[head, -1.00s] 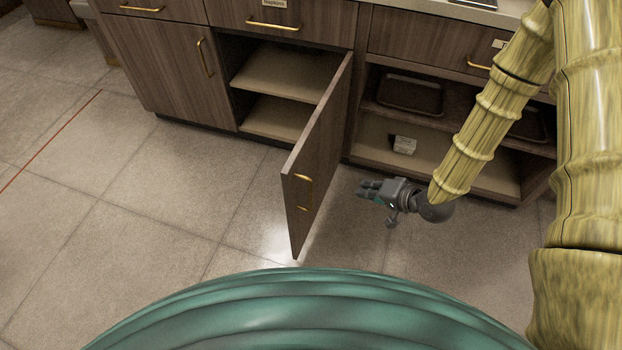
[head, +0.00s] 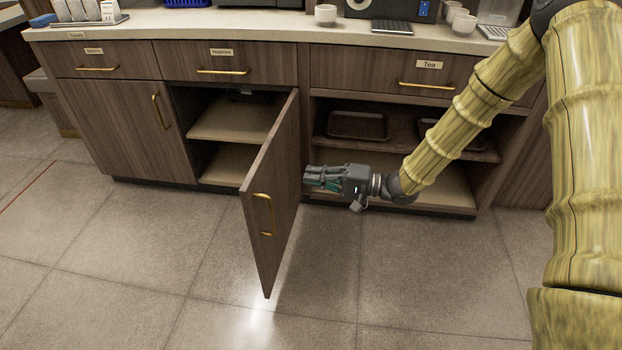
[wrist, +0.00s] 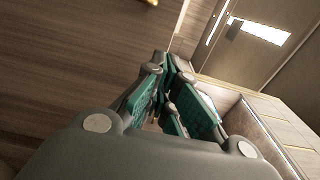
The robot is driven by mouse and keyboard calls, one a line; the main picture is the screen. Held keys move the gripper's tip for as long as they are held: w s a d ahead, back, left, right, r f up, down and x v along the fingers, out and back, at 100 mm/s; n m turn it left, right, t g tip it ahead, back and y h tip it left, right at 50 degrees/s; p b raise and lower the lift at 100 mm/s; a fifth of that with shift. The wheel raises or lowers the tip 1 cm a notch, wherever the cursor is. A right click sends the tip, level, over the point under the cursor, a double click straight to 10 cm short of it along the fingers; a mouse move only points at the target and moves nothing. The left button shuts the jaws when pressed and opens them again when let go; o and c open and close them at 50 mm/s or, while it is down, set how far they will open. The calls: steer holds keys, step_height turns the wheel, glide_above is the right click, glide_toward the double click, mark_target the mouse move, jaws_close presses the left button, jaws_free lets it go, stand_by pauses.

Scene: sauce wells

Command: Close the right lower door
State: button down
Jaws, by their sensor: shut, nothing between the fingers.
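The right lower door (head: 272,195) is dark wood with a brass handle (head: 263,215) and stands wide open, swung out from the cabinet towards me. Behind it the cabinet opening shows two light shelves (head: 232,122). My gripper (head: 308,178) is just right of the door, at its outer face, with the fingers pointing left. In the wrist view the fingers (wrist: 172,80) are together and empty, and the wood panel (wrist: 70,60) fills the left side. I cannot tell whether the fingertips touch the door.
The closed left lower door (head: 125,130) is beside the opening. An open shelf bay with dark trays (head: 357,125) is behind my gripper. Labelled drawers and a counter (head: 270,28) with cups (head: 325,15) are above. The floor (head: 130,240) in front is clear.

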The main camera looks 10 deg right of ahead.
steer(key=b, duration=0.2)
glide_toward(261, 169)
steer(key=x, duration=0.5)
steer(key=shift+a, duration=0.1)
steer(key=shift+b+x, duration=0.3)
steer(key=shift+x, duration=0.65)
steer(key=shift+a, duration=0.1)
